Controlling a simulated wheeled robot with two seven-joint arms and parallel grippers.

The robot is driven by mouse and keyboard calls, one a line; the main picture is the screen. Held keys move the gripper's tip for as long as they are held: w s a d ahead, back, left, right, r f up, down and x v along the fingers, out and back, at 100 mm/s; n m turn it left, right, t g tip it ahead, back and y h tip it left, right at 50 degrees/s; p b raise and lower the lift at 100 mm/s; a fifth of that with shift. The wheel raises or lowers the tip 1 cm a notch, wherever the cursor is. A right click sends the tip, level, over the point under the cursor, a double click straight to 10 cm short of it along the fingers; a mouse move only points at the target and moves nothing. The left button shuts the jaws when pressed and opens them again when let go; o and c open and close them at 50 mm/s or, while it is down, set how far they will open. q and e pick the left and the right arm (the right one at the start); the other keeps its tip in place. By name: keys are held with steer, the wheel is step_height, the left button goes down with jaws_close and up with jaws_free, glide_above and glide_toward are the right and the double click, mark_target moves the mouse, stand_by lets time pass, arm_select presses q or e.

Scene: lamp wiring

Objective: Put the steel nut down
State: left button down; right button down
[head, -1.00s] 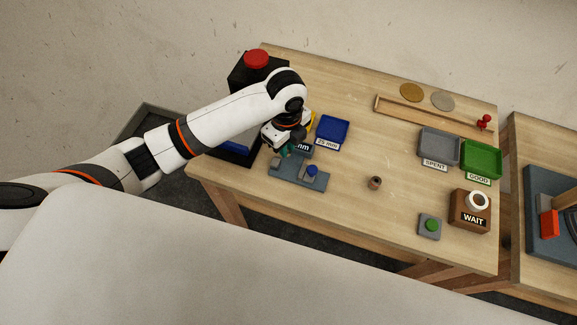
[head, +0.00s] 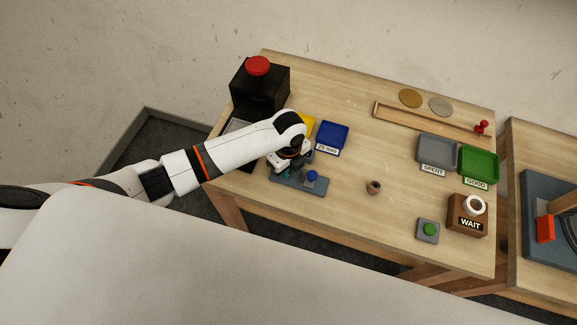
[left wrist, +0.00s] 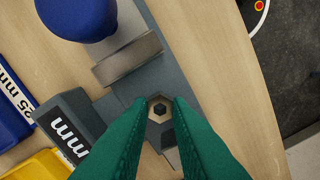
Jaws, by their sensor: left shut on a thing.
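In the head view my left gripper (head: 286,172) is over the left part of the fixture (head: 312,189), and the nut is hidden there. My right gripper is not in view.
A blue knob (left wrist: 75,15) stands on the fixture beside a metal block (left wrist: 128,60). A block marked "mm" (left wrist: 68,130) is close to the fingers. Blue (head: 332,134) and yellow (head: 308,124) bins lie behind. The table's middle is clear except a small brown cylinder (head: 374,187).

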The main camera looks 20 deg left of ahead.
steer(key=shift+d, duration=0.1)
arm_select(q)
steer(key=c, duration=1.3)
jaws_free()
steer(key=shift+f, duration=0.1)
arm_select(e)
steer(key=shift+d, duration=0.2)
arm_select(q)
step_height(320, 180, up, 12)
steer(key=shift+r+b, duration=0.15)
steer(key=shift+b, duration=0.45)
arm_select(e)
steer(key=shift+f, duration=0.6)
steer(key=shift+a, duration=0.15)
